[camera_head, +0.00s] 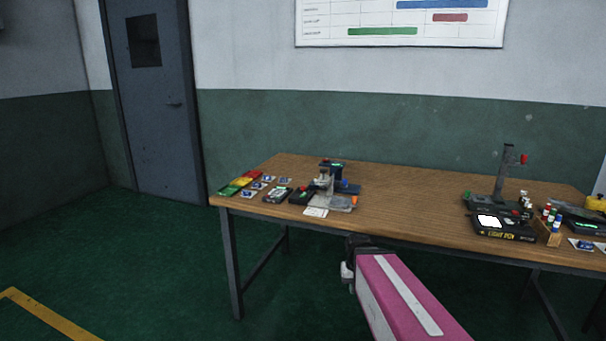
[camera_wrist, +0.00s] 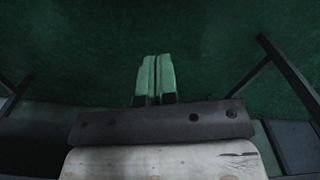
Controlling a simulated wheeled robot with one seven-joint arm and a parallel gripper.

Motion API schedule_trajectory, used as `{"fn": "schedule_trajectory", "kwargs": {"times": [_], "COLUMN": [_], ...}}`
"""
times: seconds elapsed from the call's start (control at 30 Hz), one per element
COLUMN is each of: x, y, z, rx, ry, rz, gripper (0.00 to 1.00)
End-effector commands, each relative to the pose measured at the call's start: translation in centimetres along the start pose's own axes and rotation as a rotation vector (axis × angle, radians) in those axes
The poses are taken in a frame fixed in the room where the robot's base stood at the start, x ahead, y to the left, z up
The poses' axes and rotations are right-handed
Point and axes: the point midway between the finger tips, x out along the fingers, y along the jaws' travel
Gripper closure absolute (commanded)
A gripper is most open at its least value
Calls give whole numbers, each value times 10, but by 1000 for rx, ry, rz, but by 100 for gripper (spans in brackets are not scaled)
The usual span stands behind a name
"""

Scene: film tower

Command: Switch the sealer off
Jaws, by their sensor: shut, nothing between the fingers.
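A grey machine (camera_head: 325,183) with a small lit green display stands on the left half of the wooden table (camera_head: 420,205). An upright column device (camera_head: 503,180) with a red knob stands on the right half. I cannot tell for sure which one is the sealer, and no switch can be made out at this size. My gripper (camera_wrist: 155,60) is shut and empty in the wrist view, its two pale green fingers together over the green floor. In the head view my arm is in front of the table, with the gripper below the table top, apart from both machines.
Coloured trays (camera_head: 241,183) and small cards lie at the table's left end. A black box with a white panel (camera_head: 489,221), a wooden holder (camera_head: 547,232) and a yellow item (camera_head: 596,203) crowd the right end. The middle of the table top is clear.

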Motion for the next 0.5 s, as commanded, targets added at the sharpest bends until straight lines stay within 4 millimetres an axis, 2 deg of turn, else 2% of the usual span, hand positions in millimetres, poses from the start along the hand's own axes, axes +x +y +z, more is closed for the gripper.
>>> {"fn": "schedule_trajectory", "kwargs": {"times": [0.03,0.17,0.5], "x": [8,19,23], "y": [5,12,15], "z": [13,25,28], "rx": [7,15,18], "ry": [-4,-2,1], "rz": [0,0,0], "gripper": [100,100,100]}}
